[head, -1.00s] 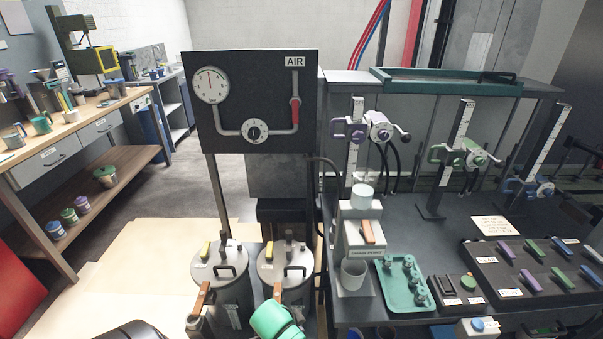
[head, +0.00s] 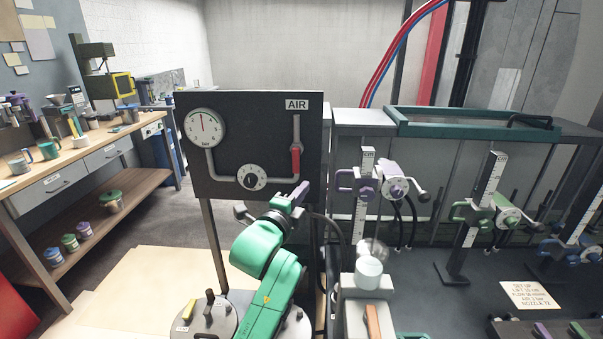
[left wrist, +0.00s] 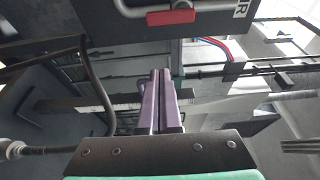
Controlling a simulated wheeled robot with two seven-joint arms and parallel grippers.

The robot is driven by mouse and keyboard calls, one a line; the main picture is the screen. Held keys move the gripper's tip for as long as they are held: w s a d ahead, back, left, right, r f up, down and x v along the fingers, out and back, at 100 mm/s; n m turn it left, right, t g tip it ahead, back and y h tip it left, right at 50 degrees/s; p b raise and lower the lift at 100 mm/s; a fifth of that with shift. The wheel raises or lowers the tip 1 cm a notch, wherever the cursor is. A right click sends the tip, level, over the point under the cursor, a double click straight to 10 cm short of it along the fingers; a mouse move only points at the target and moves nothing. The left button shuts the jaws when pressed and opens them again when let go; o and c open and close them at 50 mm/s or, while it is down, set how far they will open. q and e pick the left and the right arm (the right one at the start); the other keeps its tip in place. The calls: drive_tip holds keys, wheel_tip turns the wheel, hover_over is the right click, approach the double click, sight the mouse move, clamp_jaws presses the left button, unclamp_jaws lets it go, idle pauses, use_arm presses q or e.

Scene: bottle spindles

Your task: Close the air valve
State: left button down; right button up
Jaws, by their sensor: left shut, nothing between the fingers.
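The air valve's red handle (head: 296,160) hangs vertically, in line with the pipe under the AIR label (head: 297,104) on the black panel (head: 235,115). The red handle also shows at the top of the left wrist view (left wrist: 170,16), beyond my fingertips. My left gripper (head: 300,190) is shut and empty, just below the handle in the head view and apart from it in the wrist view. Its purple fingers (left wrist: 158,98) lie together. My right gripper is not in view.
The panel also carries a pressure gauge (head: 204,129), its needle pointing up, and a round dial (head: 251,177). To the right, a bench holds a dispenser (head: 362,298) and several clamp stands (head: 368,195).

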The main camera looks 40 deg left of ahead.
sight(296, 160)
use_arm(q)
drive_tip(key=w+a+p, duration=0.5)
drive_tip(key=w+a, duration=0.1)
drive_tip(key=w, duration=0.1)
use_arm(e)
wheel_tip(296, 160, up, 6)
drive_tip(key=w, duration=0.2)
use_arm(q)
drive_tip(key=shift+f, duration=0.15)
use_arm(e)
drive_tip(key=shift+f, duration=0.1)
use_arm(q)
drive_tip(key=shift+w, duration=0.1)
